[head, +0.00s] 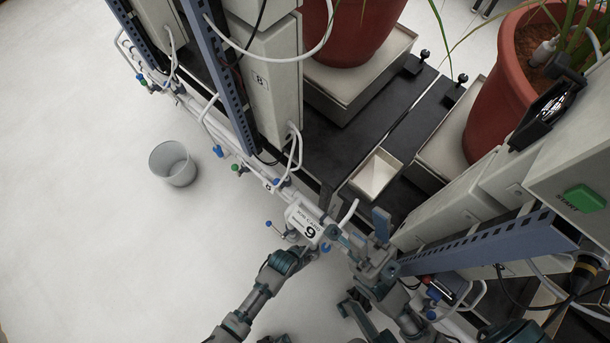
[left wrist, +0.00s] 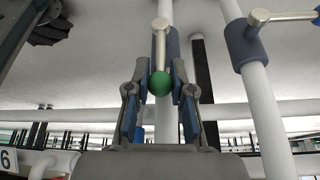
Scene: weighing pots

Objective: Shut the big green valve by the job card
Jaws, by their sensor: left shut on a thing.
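The white job card (head: 306,222), with a large 9 on it, is fixed to the pipe run at the lower middle of the head view. My left gripper (head: 298,248) is just below it; its fingers are small and partly hidden there. In the left wrist view the big green valve shows as a green ball knob (left wrist: 160,84) on a metal lever. My left gripper (left wrist: 159,72) is shut on this lever, with one finger on each side. I cannot make out this knob in the head view. My right gripper (head: 355,212) is open and empty, right of the card.
A blue-tipped lever (head: 268,224) sits left of the card. Smaller green-knobbed valves (head: 236,169) line the pipes further up. In the left wrist view another lever (left wrist: 285,16) is at upper right. A bin (head: 172,163) stands on clear floor.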

